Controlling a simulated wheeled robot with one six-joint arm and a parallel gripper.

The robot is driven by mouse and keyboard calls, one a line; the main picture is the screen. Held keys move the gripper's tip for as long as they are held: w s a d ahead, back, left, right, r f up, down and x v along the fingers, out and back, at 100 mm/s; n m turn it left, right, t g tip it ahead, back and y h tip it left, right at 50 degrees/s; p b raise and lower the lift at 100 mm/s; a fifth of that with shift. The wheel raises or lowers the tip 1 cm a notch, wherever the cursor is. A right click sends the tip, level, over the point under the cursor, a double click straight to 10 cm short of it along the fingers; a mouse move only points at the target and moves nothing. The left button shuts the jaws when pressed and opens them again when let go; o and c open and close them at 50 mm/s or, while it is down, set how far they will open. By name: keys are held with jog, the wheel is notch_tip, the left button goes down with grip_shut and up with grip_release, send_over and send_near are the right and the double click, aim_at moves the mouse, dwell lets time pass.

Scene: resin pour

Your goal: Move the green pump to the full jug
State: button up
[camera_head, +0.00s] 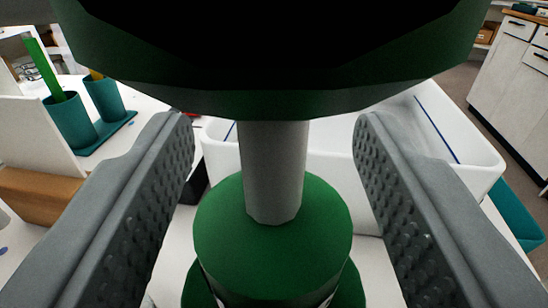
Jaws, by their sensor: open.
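The green pump (272,235) fills the middle of the view, very close. It has a wide dark green head at the top, a grey stem (272,170) and a round green collar below. My gripper (276,135) is open, with one grey ridged finger on each side of the stem. Gaps show between both fingers and the stem, so it is not gripped. What the pump sits on below the collar is mostly hidden. I cannot make out a full jug in this view.
A white tub (480,160) with blue lines inside stands behind the pump. Teal cups (72,122) on a teal base stand at the left, one holding a green stick. A brown block (40,194) is at the left. White cabinets (515,65) are at the back right.

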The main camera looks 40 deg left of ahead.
jog(key=v, duration=1.7)
jog(key=shift+r, duration=2.6)
jog(key=shift+r, duration=0.1)
